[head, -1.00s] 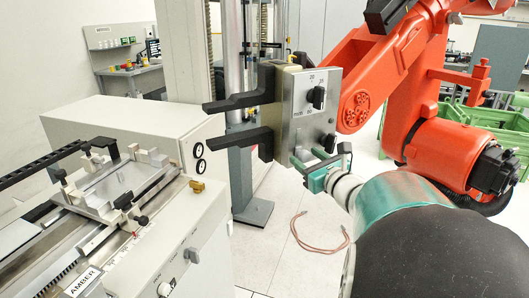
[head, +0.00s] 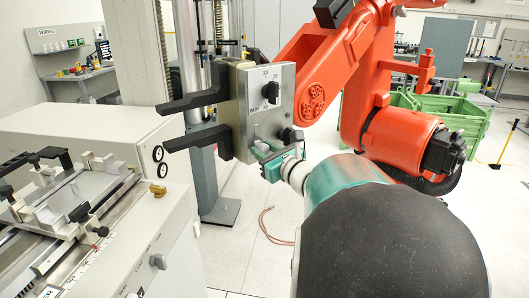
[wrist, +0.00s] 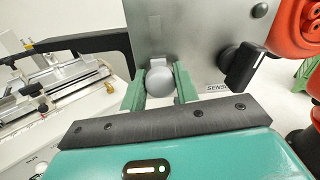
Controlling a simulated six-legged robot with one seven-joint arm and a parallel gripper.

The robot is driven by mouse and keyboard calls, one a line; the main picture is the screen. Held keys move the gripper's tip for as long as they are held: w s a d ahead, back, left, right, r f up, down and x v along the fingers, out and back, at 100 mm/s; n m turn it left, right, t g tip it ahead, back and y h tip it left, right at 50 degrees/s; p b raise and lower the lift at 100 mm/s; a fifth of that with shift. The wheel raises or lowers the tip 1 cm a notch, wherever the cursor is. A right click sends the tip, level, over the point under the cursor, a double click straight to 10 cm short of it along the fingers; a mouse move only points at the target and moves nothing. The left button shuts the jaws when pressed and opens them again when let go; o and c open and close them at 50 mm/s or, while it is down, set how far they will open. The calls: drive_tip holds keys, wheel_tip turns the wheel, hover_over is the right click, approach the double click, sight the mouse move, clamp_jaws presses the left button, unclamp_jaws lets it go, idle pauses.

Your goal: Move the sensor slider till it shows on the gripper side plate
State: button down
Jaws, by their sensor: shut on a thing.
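The gripper side plate (head: 272,105) is the grey metal face of the boxy tensile-machine grip, with a black dial (head: 270,91) above and a black knob (head: 290,137) low down. The plate fills the top of the wrist view (wrist: 200,35). My gripper (head: 264,150) is at the plate's lower edge. In the wrist view its two green fingers (wrist: 160,75) are on either side of a round grey slider knob (wrist: 160,85) and shut on it. A partly hidden "SENSO…" label (wrist: 217,87) is right of the knob, under the black knob (wrist: 244,65).
Two black jaw arms (head: 195,102) stick out left from the grip. A bench machine with a rail carriage (head: 75,195) stands at left. An orange robot arm (head: 335,70) is close behind on the right, with green crates (head: 445,120) beyond. A cable (head: 268,228) lies on the floor.

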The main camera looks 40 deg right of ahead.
drive_tip(key=shift+r, duration=0.1)
drive_tip(key=c, duration=1.1)
unclamp_jaws()
drive_tip(key=shift+o, duration=0.2)
drive_tip(key=shift+s, duration=0.1)
drive_tip(key=s+a, duration=0.1)
drive_tip(key=s, duration=1.2)
drive_tip(key=shift+s+a, duration=0.25)
drive_tip(key=shift+s, duration=0.05)
